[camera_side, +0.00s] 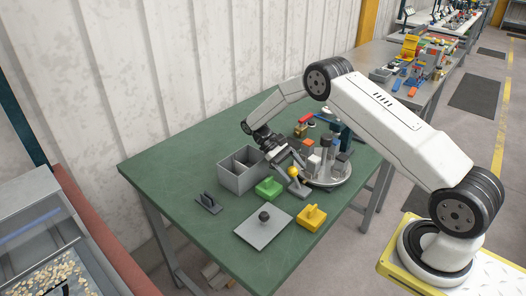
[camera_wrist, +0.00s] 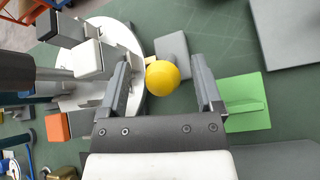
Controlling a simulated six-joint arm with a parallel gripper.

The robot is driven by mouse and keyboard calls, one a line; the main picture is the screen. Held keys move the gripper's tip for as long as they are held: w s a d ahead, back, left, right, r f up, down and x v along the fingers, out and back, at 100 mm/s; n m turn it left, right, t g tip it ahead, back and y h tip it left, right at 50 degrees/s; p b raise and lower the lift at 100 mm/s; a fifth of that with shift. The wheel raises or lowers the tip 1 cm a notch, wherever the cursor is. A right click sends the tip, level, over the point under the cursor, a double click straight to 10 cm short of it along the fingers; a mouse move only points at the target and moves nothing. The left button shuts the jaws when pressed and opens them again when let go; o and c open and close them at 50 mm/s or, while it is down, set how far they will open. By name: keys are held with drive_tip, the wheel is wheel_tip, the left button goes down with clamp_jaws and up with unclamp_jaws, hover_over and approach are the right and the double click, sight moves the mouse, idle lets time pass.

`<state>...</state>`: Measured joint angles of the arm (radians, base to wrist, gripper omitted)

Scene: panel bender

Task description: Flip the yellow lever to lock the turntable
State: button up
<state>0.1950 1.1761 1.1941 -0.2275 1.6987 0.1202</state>
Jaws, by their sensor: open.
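The knob also shows in the side view (camera_side: 293,171), on a grey base (camera_side: 299,188) beside the turntable. The round white turntable (camera_side: 331,180) stands to the right of the lever and carries grey and white blocks and posts. In the side view my gripper (camera_side: 287,164) reaches down just behind the knob.
A green block with a handle (camera_side: 269,187) sits close left of the lever. A grey divided bin (camera_side: 240,171), a yellow block (camera_side: 311,217), a grey plate with a dark knob (camera_side: 263,227) and a dark handled piece (camera_side: 208,203) stand around. The front green tabletop (camera_side: 240,262) is clear.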

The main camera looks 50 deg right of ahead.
drive_tip(key=shift+w+r, duration=0.1)
drive_tip(key=shift+w, duration=0.05)
drive_tip(key=v, duration=0.7)
drive_tip(key=shift+w, duration=0.15)
idle(0.3)
drive_tip(key=shift+r, duration=0.15)
idle(0.3)
drive_tip(key=s+a+r+n+t, duration=0.1)
drive_tip(key=s+a+r+t, duration=0.2)
drive_tip(key=s, duration=0.6)
drive_tip(key=s+a+r+n+t+y, duration=0.1)
drive_tip(key=s+a+r+t, duration=0.2)
drive_tip(key=s+a+t, duration=0.5)
drive_tip(key=shift+s+a+n+t, duration=0.3)
drive_tip(key=shift+s+t, duration=0.75)
drive_tip(key=shift+t, duration=0.15)
